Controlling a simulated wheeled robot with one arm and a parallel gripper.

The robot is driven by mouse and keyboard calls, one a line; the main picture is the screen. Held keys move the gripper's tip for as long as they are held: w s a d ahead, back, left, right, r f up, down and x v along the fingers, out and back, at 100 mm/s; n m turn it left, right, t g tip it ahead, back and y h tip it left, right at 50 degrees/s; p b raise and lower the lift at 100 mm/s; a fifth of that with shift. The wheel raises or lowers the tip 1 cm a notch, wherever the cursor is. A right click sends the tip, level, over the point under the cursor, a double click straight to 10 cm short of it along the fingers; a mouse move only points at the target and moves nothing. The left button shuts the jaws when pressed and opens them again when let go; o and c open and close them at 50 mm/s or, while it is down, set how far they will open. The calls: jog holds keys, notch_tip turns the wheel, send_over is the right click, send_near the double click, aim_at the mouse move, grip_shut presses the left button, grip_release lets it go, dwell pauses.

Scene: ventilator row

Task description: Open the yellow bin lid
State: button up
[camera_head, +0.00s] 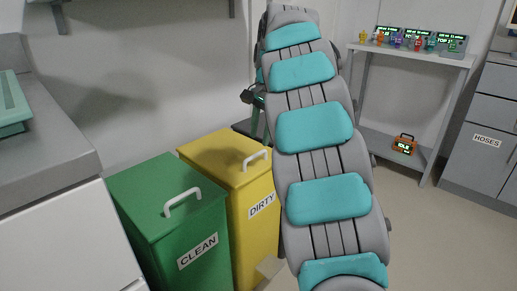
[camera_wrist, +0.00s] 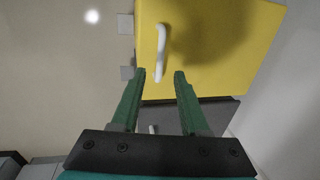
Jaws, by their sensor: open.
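The yellow bin (camera_head: 255,225), labelled DIRTY, stands between the green bin and my arm, its lid (camera_head: 215,154) down flat. A white bar handle (camera_head: 258,158) is on the lid near its front edge. In the wrist view the yellow lid (camera_wrist: 215,50) fills the upper middle, with the white handle (camera_wrist: 161,52) near its left edge. My gripper (camera_wrist: 160,73) is open and empty. Its two green fingers point toward the lid, and the handle shows between and just beyond the fingertips. I cannot tell the gap to it. My arm largely hides the gripper in the head view.
A green bin (camera_head: 170,210) labelled CLEAN stands left of the yellow one, next to a grey counter (camera_head: 45,135). A wall is behind. A shelf (camera_head: 415,55) stands far right, with open floor before it.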

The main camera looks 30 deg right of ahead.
aim_at(256, 154)
jog(key=f, duration=0.2)
jog(key=w+f, duration=0.1)
jog(key=f, duration=0.2)
jog(key=shift+a+f+b, duration=0.1)
jog(key=shift+a+b, duration=0.1)
jog(key=shift+b, duration=0.1)
jog(key=shift+c, duration=0.3)
grip_shut()
dwell(0.8)
